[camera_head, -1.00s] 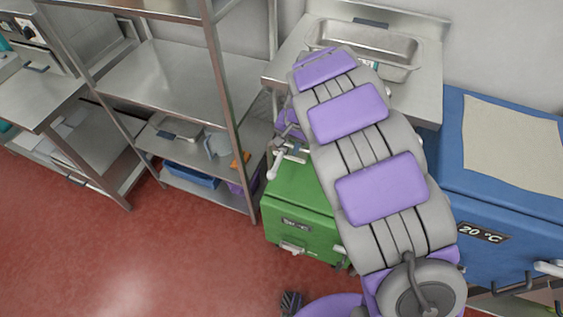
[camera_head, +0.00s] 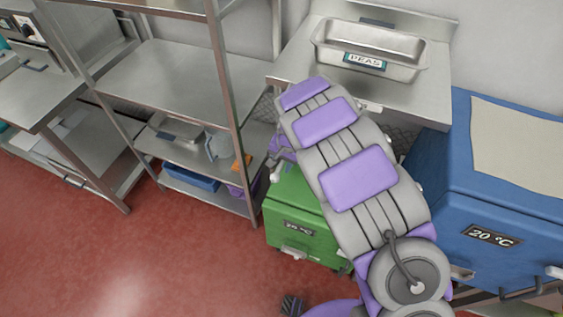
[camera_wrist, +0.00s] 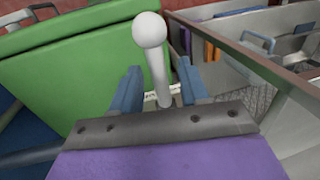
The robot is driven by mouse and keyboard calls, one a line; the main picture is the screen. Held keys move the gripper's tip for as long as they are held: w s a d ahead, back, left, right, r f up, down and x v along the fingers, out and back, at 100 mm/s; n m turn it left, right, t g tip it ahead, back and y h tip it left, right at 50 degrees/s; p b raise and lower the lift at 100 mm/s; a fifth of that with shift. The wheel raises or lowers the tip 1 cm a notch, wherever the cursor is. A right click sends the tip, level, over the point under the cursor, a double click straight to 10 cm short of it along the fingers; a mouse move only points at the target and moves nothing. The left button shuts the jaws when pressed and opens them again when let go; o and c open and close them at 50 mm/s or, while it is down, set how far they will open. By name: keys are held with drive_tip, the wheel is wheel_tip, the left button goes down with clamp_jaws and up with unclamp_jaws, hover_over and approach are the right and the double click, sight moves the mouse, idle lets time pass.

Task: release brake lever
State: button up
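The brake lever (camera_wrist: 157,65) is a white rod with a round ball knob, seen upright in the middle of the wrist view. In the head view only a small white part of it (camera_head: 275,174) shows at the green box's left edge. My gripper (camera_wrist: 160,84) has two blue fingers, one on each side of the lever's rod. They are apart, with a gap to the rod on both sides. The lever's lower end is hidden behind my gripper's grey plate. In the head view my arm hides most of my gripper.
A green box (camera_head: 297,227) stands beside the lever, with a blue box (camera_head: 500,205) to its right. A steel shelf rack (camera_head: 237,130) is close on the left. A steel pan labelled PEAS (camera_head: 366,62) sits on the back counter. Red floor at front left is clear.

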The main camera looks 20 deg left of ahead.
drive_tip(key=shift+a+f, duration=0.1)
drive_tip(key=shift+a, duration=0.15)
drive_tip(key=shift+c, duration=1.4)
drive_tip(key=shift+d, duration=0.35)
drive_tip(key=c, duration=0.3)
drive_tip(key=shift+d, duration=0.15)
drive_tip(key=shift+c, duration=0.7)
clamp_jaws()
drive_tip(key=shift+r+p, duration=0.25)
drive_tip(key=shift+p, duration=0.25)
drive_tip(key=shift+w+r+g+p, duration=0.1)
drive_tip(key=shift+r+g+p, duration=0.15)
drive_tip(key=shift+g+p, duration=0.45)
drive_tip(key=shift+p, duration=0.5)
